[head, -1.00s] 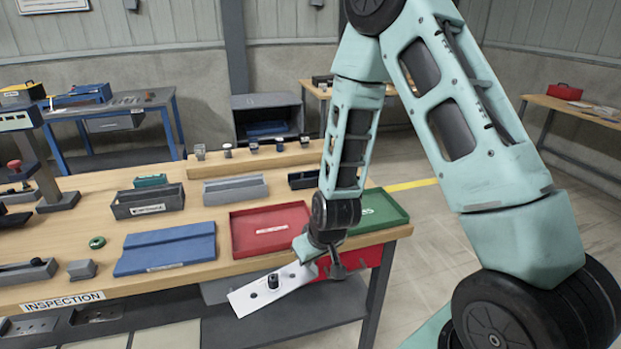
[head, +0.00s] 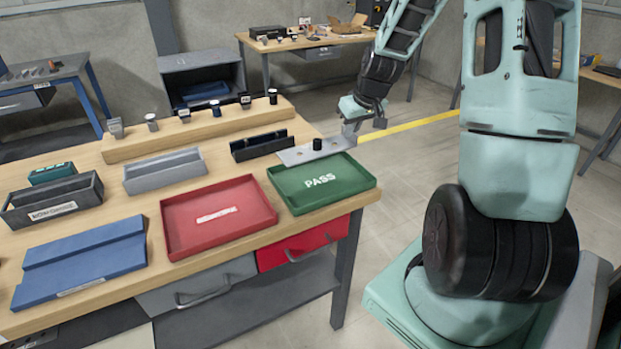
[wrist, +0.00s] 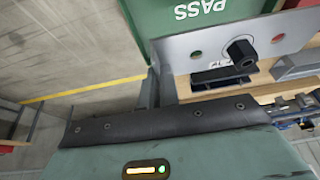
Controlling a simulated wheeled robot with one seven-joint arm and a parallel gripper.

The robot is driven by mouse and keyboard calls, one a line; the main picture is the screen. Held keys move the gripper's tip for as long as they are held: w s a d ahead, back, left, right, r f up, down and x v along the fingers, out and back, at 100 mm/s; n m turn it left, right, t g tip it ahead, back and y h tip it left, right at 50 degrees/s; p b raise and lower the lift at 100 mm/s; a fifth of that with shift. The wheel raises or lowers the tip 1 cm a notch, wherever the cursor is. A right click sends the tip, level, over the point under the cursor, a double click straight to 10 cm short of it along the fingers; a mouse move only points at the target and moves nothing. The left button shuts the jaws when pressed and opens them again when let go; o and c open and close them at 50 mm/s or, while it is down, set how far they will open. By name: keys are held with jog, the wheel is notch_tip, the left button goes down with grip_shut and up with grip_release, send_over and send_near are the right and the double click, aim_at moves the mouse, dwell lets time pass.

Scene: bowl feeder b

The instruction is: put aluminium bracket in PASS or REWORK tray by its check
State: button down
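The aluminium bracket (head: 296,154) is a flat light-grey plate with a black stud standing on it. My gripper (head: 350,131) is shut on its right end and holds it about level above the far edge of the green PASS tray (head: 322,194). In the wrist view the bracket (wrist: 180,48) shows a black hex-ended stud (wrist: 240,52), a hole on either side, and a small dark marking I cannot read. The PASS tray (wrist: 165,22) lies behind it and looks empty. The red tray (head: 180,240), left of the PASS tray, is empty; its label is blurred.
A black holder (head: 262,147) and a grey holder (head: 160,175) stand behind the trays. A wooden rail (head: 200,127) with several small parts runs along the back. A blue fixture (head: 80,262) lies left. The floor right of the bench is clear.

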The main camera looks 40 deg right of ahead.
jog(key=f, duration=0.3)
jog(key=d+f, duration=0.1)
jog(key=f, duration=0.2)
jog(key=f+p, duration=0.1)
jog(key=f, duration=0.2)
jog(key=shift+w+d+f, duration=0.1)
jog(key=shift+d+f, duration=0.05)
jog(key=shift+d, duration=0.1)
jog(key=shift+f+b, duration=0.45)
jog(key=shift+f, duration=0.2)
jog(key=c, duration=1.9)
grip_release()
jog(key=shift+c, duration=0.2)
